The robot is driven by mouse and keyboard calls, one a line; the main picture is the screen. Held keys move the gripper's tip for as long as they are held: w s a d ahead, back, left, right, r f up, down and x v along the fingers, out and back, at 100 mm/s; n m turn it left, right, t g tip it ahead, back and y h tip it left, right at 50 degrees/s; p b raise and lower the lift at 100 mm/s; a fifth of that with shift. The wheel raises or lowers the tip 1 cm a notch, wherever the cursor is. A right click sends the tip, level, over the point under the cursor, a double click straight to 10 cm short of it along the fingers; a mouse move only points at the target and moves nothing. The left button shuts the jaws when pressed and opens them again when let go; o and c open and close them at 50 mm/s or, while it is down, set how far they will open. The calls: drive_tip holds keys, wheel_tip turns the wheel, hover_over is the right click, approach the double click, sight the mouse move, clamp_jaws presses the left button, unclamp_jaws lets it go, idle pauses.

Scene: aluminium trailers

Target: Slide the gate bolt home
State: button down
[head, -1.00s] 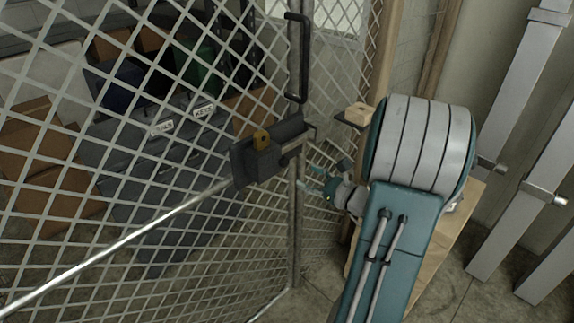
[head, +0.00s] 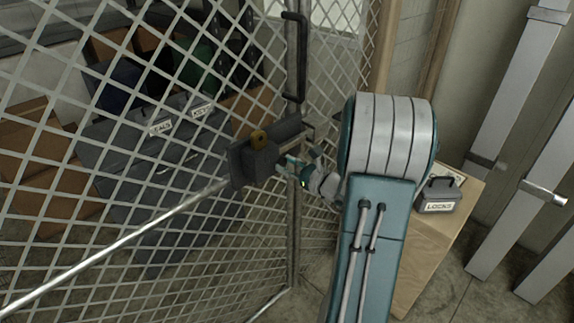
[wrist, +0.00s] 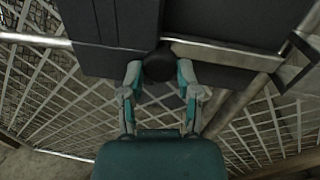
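In the wrist view a dark round knob (wrist: 159,66) stands out below the housing (wrist: 105,20). A pale metal bar (wrist: 225,53) runs right from beside the knob toward a dark bracket (wrist: 300,48). My gripper (head: 283,168) is at the housing's right end. In the wrist view its fingertips (wrist: 159,73) stand apart, one on each side of the knob. Firm contact with the knob is not clear. The knob is hard to make out in the head view.
A black pull handle (head: 294,58) stands above the bolt on the gate. A long pale rod (head: 110,243) slants across the mesh. A box marked LOCKS (head: 438,195) sits on a wooden crate (head: 425,245) at right. Metal posts (head: 500,110) lean farther right.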

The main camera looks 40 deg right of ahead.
sight(290, 147)
drive_tip(key=d, duration=0.6)
drive_tip(key=shift+w+d, duration=0.2)
drive_tip(key=shift+w, duration=0.05)
drive_tip(key=shift+a, duration=0.1)
drive_tip(key=shift+c, duration=1.5)
unclamp_jaws()
drive_tip(key=shift+d, duration=0.3)
drive_tip(key=shift+f, duration=0.1)
